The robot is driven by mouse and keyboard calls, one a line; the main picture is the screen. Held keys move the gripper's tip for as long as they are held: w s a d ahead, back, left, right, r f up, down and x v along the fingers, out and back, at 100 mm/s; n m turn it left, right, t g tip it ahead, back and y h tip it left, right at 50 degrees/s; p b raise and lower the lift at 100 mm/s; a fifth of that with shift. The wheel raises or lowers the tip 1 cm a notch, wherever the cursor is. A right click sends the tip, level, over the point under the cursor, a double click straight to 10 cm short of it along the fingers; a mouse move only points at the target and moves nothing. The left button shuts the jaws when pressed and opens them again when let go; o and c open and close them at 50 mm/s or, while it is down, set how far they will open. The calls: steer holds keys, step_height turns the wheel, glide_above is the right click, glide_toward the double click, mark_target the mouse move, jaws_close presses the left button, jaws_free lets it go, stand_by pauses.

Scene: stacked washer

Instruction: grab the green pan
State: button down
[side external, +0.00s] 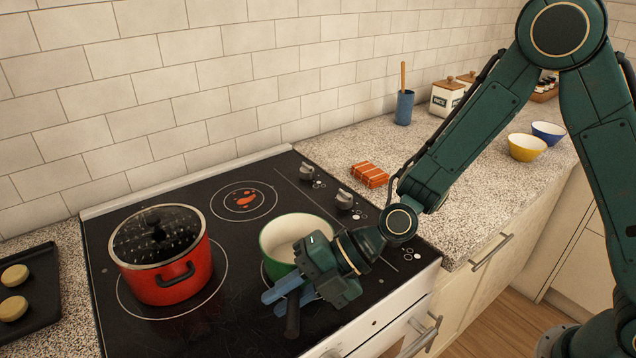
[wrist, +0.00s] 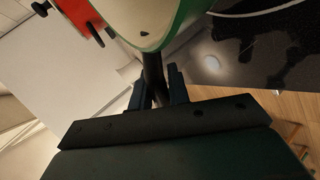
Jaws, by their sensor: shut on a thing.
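The green pan (side external: 276,235), with a cream inside, sits on the front right of the black cooktop in the side view. Its dark handle (side external: 293,318) points toward the front edge. My gripper (side external: 288,297) is at the handle, with blue fingers on either side of it. In the wrist view the pan's green-rimmed body (wrist: 150,28) is at the top, and its black handle (wrist: 153,75) runs down between the fingers of my gripper (wrist: 158,88). The gripper is shut on the handle. My gripper hides part of the pan's right side.
A red pot (side external: 170,270) with a glass lid stands left of the pan on the cooktop (side external: 125,335). A dark baking tray (side external: 45,310) lies at far left. An orange packet (side external: 369,174), blue cup (side external: 404,108) and yellow bowl (side external: 526,147) stand on the counter.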

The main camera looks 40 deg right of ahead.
steer(key=shift+r, duration=0.2)
step_height(320, 180, up, 20)
stand_by(1.0)
steer(key=shift+f, duration=0.15)
stand_by(0.4)
